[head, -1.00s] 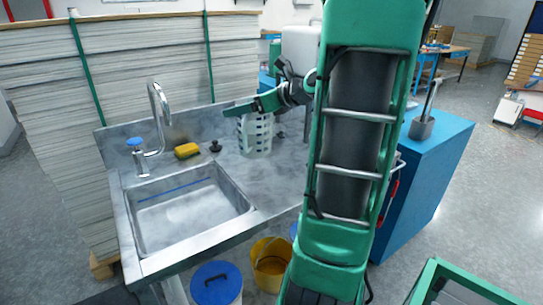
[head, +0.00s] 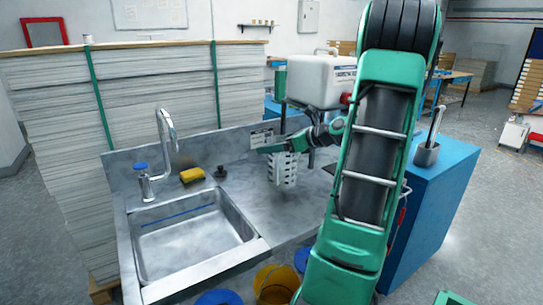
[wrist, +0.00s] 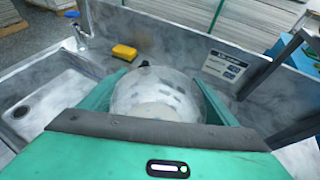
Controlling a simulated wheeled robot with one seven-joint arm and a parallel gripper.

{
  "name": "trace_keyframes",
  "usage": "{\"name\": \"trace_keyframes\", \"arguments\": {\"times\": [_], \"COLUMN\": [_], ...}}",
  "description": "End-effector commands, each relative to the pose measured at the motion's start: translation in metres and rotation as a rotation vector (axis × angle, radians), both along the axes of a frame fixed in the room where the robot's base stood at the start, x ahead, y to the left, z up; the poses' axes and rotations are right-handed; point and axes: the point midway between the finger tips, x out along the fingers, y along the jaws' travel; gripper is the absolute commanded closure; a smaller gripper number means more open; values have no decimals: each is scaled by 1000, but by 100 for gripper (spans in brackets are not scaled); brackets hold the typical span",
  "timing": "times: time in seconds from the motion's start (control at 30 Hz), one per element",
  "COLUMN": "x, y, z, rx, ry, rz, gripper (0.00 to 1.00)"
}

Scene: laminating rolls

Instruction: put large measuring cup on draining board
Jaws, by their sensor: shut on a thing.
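The sink basin (head: 190,235) and tap (head: 165,140) are at left. A yellow sponge (head: 192,175) and a dark stopper (head: 221,172) lie behind the basin. A white tank (head: 322,80) stands behind my arm. The board's front part is clear.

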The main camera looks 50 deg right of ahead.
Motion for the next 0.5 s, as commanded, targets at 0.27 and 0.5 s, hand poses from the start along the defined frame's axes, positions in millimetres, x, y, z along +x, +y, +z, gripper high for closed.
{"name": "trace_keyframes", "arguments": {"times": [0.27,0.5], "x": [0,0], "y": [1,1], "z": [-32,-33], "rx": [3,-1], "ry": [-2,-2], "rz": [0,0], "gripper": [80,80]}}
